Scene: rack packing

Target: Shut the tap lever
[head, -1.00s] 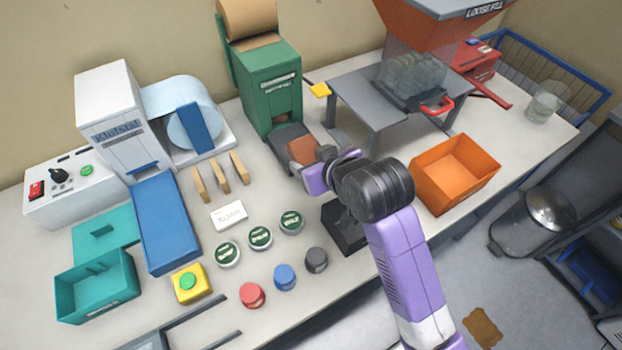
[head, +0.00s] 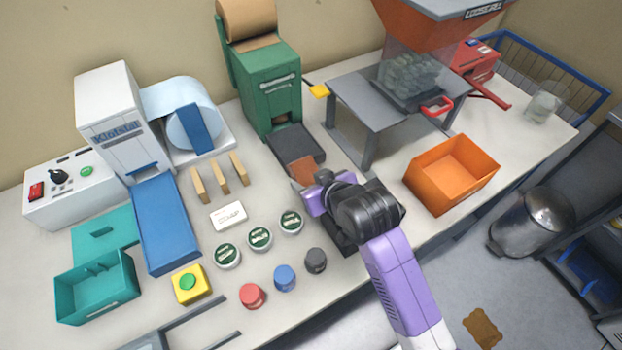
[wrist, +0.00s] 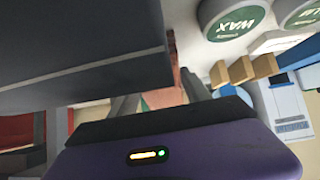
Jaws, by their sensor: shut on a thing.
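A red lever-like handle (head: 437,106) sits at the outlet of the hopper (head: 410,80), at the back right of the head view; it is the likeliest tap lever, but I cannot tell its setting. My gripper (head: 310,195) is well to the left and in front of it, not touching it. My gripper is shut on a brown piece (head: 303,170) at the front end of the green dispenser's dark plate (head: 297,143). The wrist view shows the brown piece (wrist: 165,97) between the two grey fingers (wrist: 160,92). My wrist hides part of the gripper in the head view.
A black box (head: 343,240) is beneath my wrist. Several green-lidded tins (head: 260,238) stand to the left. An orange bin (head: 455,185) and the grey hopper stand (head: 375,100) are to the right. The green dispenser (head: 270,85) is behind.

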